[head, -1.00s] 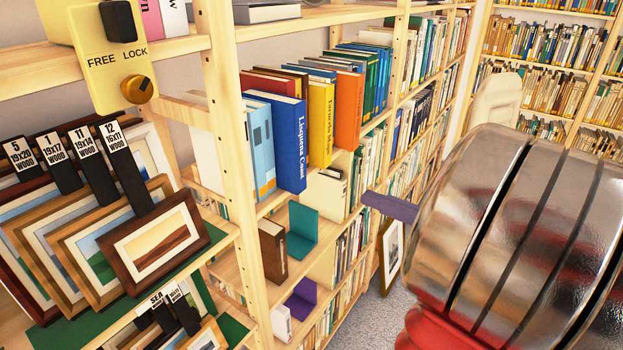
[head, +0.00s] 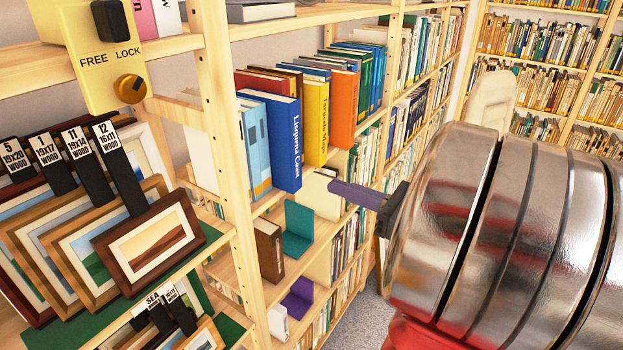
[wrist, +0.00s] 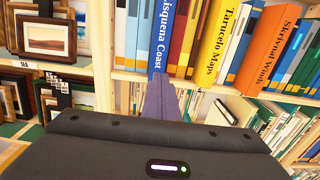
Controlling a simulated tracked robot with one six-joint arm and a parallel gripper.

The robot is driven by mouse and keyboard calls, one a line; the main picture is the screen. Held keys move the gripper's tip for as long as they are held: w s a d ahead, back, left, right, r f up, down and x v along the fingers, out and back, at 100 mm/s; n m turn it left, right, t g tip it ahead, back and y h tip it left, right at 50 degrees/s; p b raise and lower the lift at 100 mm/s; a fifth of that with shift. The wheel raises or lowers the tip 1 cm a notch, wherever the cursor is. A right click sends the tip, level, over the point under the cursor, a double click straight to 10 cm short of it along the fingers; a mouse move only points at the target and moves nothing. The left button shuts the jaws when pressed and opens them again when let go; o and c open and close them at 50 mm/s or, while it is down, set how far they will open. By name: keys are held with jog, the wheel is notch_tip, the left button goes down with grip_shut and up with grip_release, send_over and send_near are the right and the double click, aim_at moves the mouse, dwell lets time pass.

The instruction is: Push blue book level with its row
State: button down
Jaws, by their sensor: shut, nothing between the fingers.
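The blue book (head: 284,143), with white lettering on its spine, stands upright in a row on the shelf and sticks out past the light blue books on its left and the yellow book (head: 316,120) on its right. In the wrist view the blue book (wrist: 160,38) is upper middle, its top cut off. My gripper (head: 340,187) is shut and empty, its purple-grey fingers pointing left, to the right of the blue book and lower than most of its spine. In the wrist view the gripper (wrist: 160,82) points at the book's lower spine; contact cannot be told.
A shelf upright (head: 232,150) stands left of the row. An orange book (head: 344,108) stands right of the yellow one. Framed prints (head: 150,245) lean on a rack at the left. Below are a teal bookend (head: 298,228) and a brown book (head: 268,250).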

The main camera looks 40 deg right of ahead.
aim_at(299, 173)
jog(key=shift+x, duration=3.8)
jog(key=shift+w, duration=0.1)
